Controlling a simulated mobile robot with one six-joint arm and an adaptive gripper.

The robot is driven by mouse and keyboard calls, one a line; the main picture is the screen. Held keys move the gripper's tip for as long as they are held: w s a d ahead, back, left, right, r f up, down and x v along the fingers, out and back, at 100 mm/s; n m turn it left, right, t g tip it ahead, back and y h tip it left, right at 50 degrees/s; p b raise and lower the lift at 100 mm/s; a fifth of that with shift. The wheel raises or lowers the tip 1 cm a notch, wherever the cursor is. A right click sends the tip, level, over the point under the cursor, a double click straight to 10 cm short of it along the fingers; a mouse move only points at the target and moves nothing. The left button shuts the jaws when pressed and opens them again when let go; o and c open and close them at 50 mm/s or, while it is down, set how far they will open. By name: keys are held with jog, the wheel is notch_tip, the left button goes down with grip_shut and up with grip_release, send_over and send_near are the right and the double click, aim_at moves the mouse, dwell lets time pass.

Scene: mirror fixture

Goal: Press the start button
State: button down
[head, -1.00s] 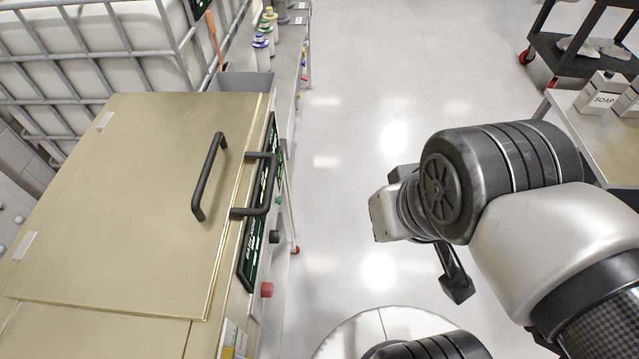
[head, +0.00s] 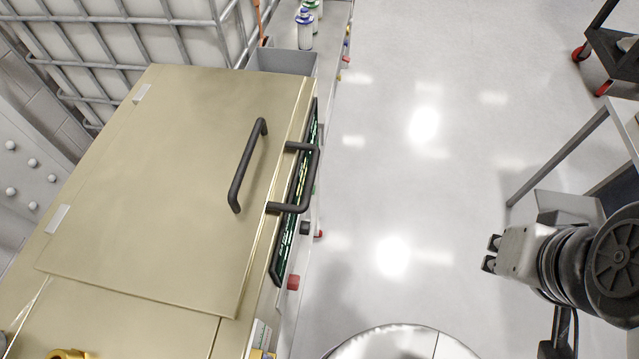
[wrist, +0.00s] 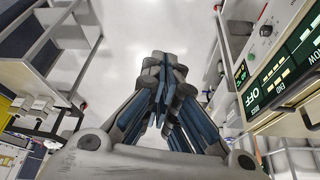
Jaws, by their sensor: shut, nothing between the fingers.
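The tan machine (head: 180,170) stands on the left in the head view, with its dark control panel (head: 283,258) along its right face, seen edge-on. A red button (head: 293,282) and a black knob (head: 305,228) stick out from that face. I cannot tell which control is the start button. My gripper (head: 490,254) is shut and empty, over the floor well right of the machine. Its fingers (wrist: 163,65) fill the middle of the wrist view.
Two black handles (head: 248,165) stand out from the machine's lid and front edge. A caged white tank (head: 160,40) is behind it. A metal table (head: 570,150) is at the right.

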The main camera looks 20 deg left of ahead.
jog(key=w+d+f+n+t+h+p, duration=0.1)
jog(key=w+d+n+t+p, duration=0.15)
jog(key=w+n, duration=1.05)
jog(key=w+a+f+n+y+p, duration=0.1)
jog(key=w+a+f+n, duration=0.15)
jog(key=w, duration=0.55)
jog(key=w+a+f+n+p, duration=0.1)
jog(key=w+f, duration=0.3)
jog(key=w, duration=0.3)
jog(key=w+a+f+n+y+p, duration=0.1)
jog(key=w+a+f+n+y, duration=0.15)
jog(key=a+f+n, duration=0.45)
jog(key=w+a+f+n+y+p, duration=0.1)
jog(key=a+f+n+y, duration=0.25)
jog(key=f, duration=0.45)
jog(key=s+a+f+n+g+y+p, duration=0.1)
jog(key=s+a+f+n+g+y, duration=0.2)
jog(key=s+a+f+n, duration=0.3)
jog(key=s+a+f+y, duration=0.1)
jog(key=s+a+f, duration=0.2)
jog(key=a+f, duration=0.1)
jog(key=shift+s+f+y+p, duration=0.4)
jog(key=shift+f, duration=0.1)
jog(key=shift+a, duration=0.1)
